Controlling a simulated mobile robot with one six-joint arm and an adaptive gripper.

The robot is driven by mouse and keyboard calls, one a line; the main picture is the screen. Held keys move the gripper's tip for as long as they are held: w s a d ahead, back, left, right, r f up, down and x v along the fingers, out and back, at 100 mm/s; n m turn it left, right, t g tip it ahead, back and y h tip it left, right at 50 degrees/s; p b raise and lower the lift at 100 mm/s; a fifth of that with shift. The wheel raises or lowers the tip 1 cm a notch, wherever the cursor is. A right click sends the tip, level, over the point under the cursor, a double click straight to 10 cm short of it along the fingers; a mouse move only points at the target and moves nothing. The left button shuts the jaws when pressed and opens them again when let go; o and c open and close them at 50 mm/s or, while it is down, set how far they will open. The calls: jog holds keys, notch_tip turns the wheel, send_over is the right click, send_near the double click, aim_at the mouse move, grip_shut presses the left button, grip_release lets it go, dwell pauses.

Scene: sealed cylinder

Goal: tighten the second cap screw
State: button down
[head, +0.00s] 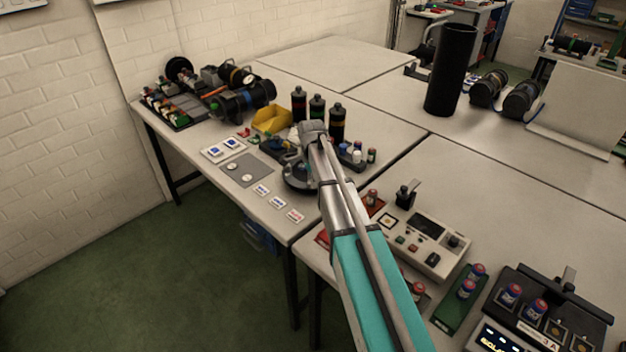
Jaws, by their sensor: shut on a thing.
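My arm reaches from the lower right over the near edge of the back bench (362,138). Its wrist end shows above the bench, but my gripper's fingers are hidden behind the arm or lost among dark parts there. A dark round piece (297,180) sits just left of the arm, partly covered by it. I cannot tell whether it is a fixture or a cylinder part. Three dark bottle-like cylinders with coloured bands (316,107) stand upright behind the wrist. No cap screw can be made out at this size.
A yellow bin (271,119) stands beyond the wrist. A grey mat (246,170) and small labelled cards (277,202) lie to the left. A tester box (424,243) and a battery charger (552,308) stand to the right. A tall black tube (450,70) stands at the back.

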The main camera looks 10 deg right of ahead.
jog(key=shift+w+a+m, duration=0.15)
jog(key=shift+w+m, duration=0.05)
jog(key=shift+m, duration=0.2)
jog(key=shift+c, duration=1.9)
grip_release()
jog(key=shift+s, duration=0.1)
jog(key=shift+r, duration=0.1)
